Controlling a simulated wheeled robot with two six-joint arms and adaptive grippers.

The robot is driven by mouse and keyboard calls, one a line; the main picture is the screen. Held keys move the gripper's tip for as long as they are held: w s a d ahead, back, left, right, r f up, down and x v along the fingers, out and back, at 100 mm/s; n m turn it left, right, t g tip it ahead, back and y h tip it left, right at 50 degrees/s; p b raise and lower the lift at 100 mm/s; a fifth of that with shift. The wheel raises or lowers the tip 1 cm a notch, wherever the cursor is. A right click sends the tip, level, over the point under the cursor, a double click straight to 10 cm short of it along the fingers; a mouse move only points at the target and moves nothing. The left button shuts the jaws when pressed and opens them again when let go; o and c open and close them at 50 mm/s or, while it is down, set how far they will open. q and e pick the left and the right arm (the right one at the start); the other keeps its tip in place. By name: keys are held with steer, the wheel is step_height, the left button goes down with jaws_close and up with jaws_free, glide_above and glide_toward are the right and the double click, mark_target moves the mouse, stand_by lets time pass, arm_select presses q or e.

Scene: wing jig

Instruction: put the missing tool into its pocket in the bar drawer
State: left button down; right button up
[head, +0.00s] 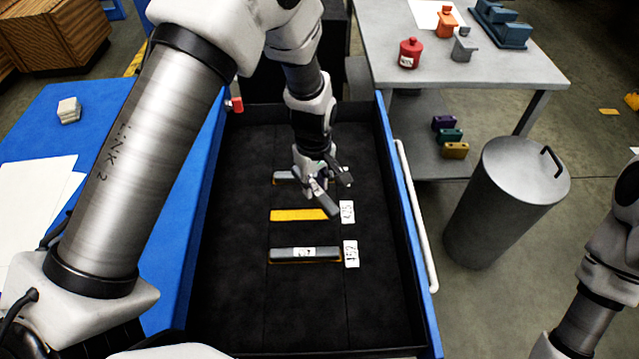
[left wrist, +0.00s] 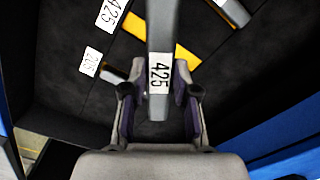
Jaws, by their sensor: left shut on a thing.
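My left gripper (head: 325,190) is over the open black drawer (head: 235,300), shut on a grey bar labelled 425 (head: 323,205). In the left wrist view the bar (left wrist: 160,35) lies between the fingers (left wrist: 160,95), its label facing the camera. The bar is above the yellow bare pocket (head: 295,215), angled across its line. A white tag (head: 347,212) beside this pocket reads 425 in the left wrist view (left wrist: 112,15). One grey bar (head: 305,254) lies in the pocket nearer me. Another bar (head: 285,178) lies farther back, partly hidden by my gripper. My right gripper is out of view.
The drawer has raised side walls and a white handle rail (head: 415,215) on its right. A grey bin (head: 500,205) stands to the right. A grey table (head: 500,75) holds a red pot (head: 410,53) and other parts. A blue bench (head: 110,100) lies left.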

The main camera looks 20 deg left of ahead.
arm_select(q)
steer(key=n, duration=0.2)
steer(key=shift+w+a+f+n, duration=0.15)
steer(key=shift+w+a+n, duration=0.05)
steer(key=shift+w+n, duration=0.1)
steer(key=shift+w+a+f+n, duration=0.15)
steer(key=shift+a+n, duration=0.15)
steer(key=shift+n, duration=0.8)
steer(key=n, duration=0.1)
steer(key=a+f+n, duration=0.1)
steer(key=n, duration=0.1)
steer(key=a+f+n, duration=0.1)
steer(key=n, duration=0.1)
steer(key=shift+w+f, duration=0.1)
steer(key=shift+w, duration=0.05)
steer(key=shift+a+f+n, duration=0.3)
steer(key=shift+f+n, duration=0.05)
steer(key=shift+n, duration=0.45)
step_height(320, 180, down, 6)
steer(key=b, duration=0.5)
steer(key=shift+r, duration=0.2)
steer(key=shift+f+b, duration=0.4)
steer(key=shift+f, duration=0.4)
steer(key=shift+p, duration=0.45)
steer(key=shift+f, duration=0.55)
